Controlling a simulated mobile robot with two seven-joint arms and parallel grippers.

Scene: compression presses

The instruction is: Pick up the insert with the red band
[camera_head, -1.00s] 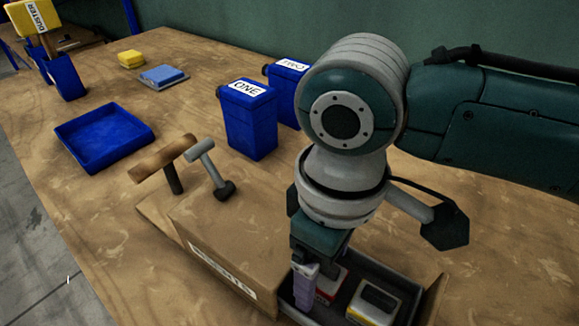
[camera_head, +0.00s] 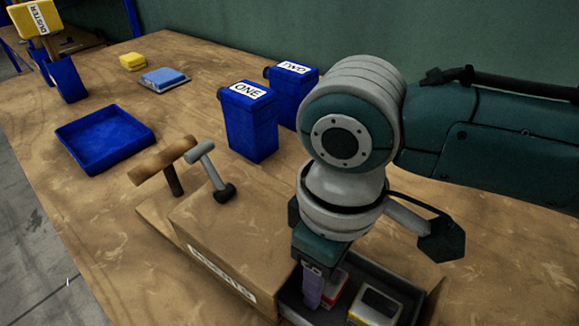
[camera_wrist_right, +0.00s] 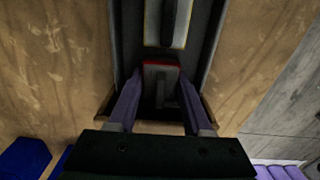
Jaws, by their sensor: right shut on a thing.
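The insert with the red band (camera_head: 335,289) sits in the dark tray (camera_head: 399,279) of the press, partly hidden behind my gripper. In the right wrist view its red band (camera_wrist_right: 161,67) shows between my fingertips, with a dark grey top and handle. My right gripper (camera_head: 313,292) points down into the tray, its purple fingers on either side of this insert and shut on it. In the right wrist view the gripper (camera_wrist_right: 160,100) has a finger at each side. The insert still appears low in the tray. My left gripper is in neither view.
An insert with a yellow band (camera_head: 374,303) lies beside it in the tray. The press body (camera_head: 225,235) with T-handle (camera_head: 163,160) and grey lever (camera_head: 209,168) stands left. Blue containers ONE (camera_head: 250,125) and TWO (camera_head: 293,90) stand behind. A blue tray (camera_head: 104,138) lies left.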

